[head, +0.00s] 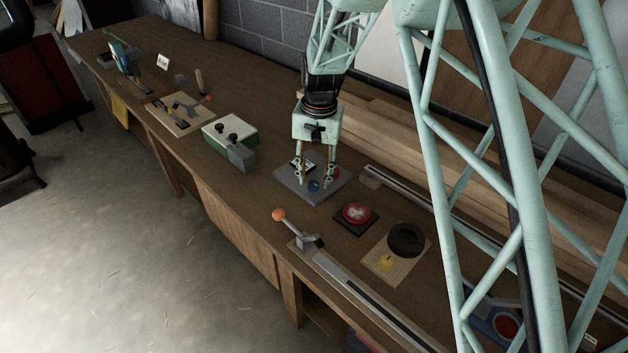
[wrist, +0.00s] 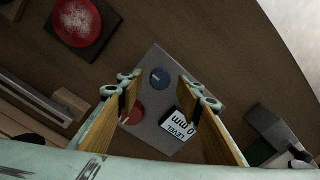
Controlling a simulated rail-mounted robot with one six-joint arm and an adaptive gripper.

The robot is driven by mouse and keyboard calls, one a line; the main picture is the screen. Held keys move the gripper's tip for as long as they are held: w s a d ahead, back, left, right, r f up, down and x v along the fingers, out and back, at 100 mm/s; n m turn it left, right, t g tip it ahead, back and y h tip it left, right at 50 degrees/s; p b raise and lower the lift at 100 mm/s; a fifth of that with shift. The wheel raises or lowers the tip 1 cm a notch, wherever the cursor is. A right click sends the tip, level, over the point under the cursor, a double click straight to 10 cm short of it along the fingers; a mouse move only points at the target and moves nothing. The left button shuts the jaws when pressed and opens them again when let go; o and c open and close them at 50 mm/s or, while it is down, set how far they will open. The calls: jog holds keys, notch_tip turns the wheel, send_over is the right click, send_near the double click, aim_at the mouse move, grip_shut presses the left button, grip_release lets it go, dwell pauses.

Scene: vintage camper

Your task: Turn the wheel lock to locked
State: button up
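A black round wheel (head: 406,240) sits on a pale wooden board (head: 412,262) at the right of the bench in the head view. A small yellow part (head: 386,263) is on the same board, in front of the wheel. I cannot read whether the wheel is locked. The wheel is not in the wrist view. My gripper (head: 314,182) points down over a grey plate, away to the left of the wheel. In the wrist view my gripper (wrist: 158,90) has its two fingers wide apart, with nothing held between them.
A red dome (head: 357,213) on a dark base lies between plate and wheel. An orange-knobbed lever (head: 279,215) stands near the front edge.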

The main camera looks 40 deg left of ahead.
aim_at(316, 183)
notch_tip(316, 183, up, 10)
jog(key=shift+d+r, duration=0.15)
jog(key=shift+d, duration=0.1)
dwell(0.3)
jog(key=shift+w, duration=0.1)
dwell(0.5)
